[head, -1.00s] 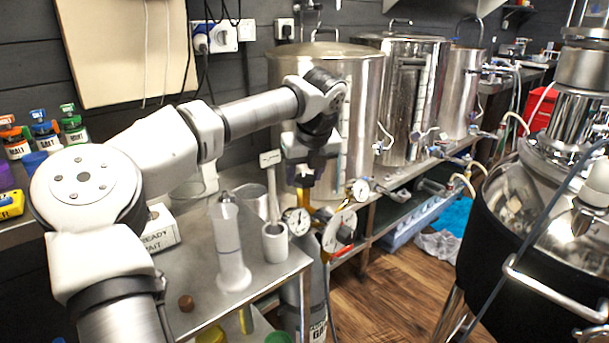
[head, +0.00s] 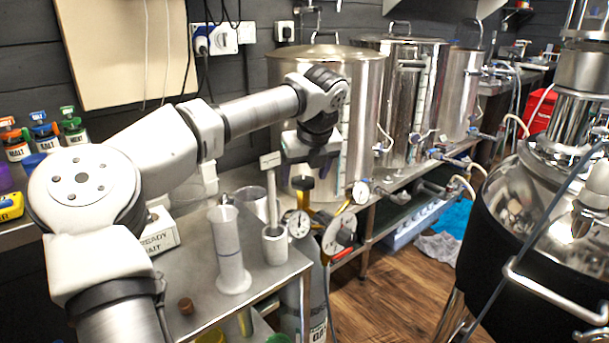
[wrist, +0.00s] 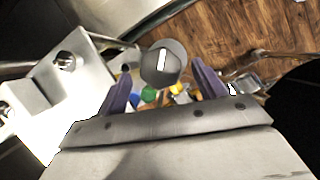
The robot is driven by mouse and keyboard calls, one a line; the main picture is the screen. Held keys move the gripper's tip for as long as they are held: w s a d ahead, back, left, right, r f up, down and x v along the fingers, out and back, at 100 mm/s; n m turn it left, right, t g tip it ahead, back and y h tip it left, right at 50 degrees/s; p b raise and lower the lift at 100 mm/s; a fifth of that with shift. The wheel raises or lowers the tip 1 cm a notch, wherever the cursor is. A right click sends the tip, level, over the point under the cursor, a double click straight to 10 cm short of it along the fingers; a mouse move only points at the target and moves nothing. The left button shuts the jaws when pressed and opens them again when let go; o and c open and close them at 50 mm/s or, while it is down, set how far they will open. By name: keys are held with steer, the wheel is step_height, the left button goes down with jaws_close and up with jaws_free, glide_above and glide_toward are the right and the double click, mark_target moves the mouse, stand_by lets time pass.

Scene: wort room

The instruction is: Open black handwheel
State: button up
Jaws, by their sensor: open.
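The black handwheel (wrist: 163,64) is a round dark knob with a white bar on its face, in the upper middle of the wrist view. In the head view it is a small dark top (head: 302,183) on the yellow valve of a grey gas cylinder (head: 313,290). My gripper (head: 318,166) is just above it there, pointing down. In the wrist view my gripper (wrist: 163,80) is open, with one purple finger on each side of the handwheel. Nothing is held. I cannot tell whether the fingers touch it.
Two dial gauges (head: 299,223) (head: 340,232) sit beside the valve. A steel table (head: 200,275) with a white measuring cylinder (head: 229,250) stands left. Steel kettles (head: 330,90) stand behind, and a large black-jacketed vessel (head: 505,240) is at right. Wooden floor (head: 385,295) lies between.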

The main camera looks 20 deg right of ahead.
steer(key=p+v, duration=0.1)
steer(key=v, duration=1.2)
steer(key=shift+p, duration=0.35)
steer(key=shift+s+f, duration=0.1)
steer(key=shift+f, duration=0.05)
